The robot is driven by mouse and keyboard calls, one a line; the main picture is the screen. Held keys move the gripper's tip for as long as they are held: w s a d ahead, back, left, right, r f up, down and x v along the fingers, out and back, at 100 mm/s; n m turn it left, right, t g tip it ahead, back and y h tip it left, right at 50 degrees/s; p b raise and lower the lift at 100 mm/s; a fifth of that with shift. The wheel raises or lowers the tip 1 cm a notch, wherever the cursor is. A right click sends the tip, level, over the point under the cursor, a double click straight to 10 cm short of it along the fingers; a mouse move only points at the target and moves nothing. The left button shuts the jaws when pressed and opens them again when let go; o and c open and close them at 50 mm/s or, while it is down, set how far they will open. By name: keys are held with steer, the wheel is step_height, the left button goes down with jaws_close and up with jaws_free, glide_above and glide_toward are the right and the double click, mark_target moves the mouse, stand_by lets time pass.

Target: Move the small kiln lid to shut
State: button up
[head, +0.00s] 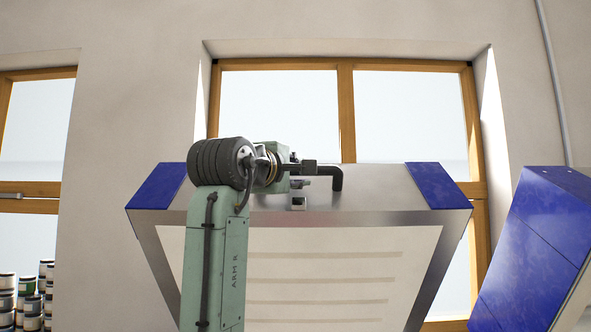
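The kiln lid (345,237) stands raised in the middle of the head view. Its pale grooved inner face is turned towards me, inside a steel frame with blue corners. A dark bent handle (336,178) sits at the lid's top edge. My gripper (308,168) is at the left end of this handle, at the top edge of the lid. It is small and partly hidden by my arm, so I cannot tell whether its fingers are open or shut or touch the handle. The kiln body below the lid is out of view.
A second blue panelled unit (537,250) stands close on the right, with a narrow gap to the lid. Stacked jars (28,295) stand at the lower left. A wall with wooden-framed windows (346,110) is behind. My arm covers the lid's left part.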

jaws_close()
stand_by(0.6)
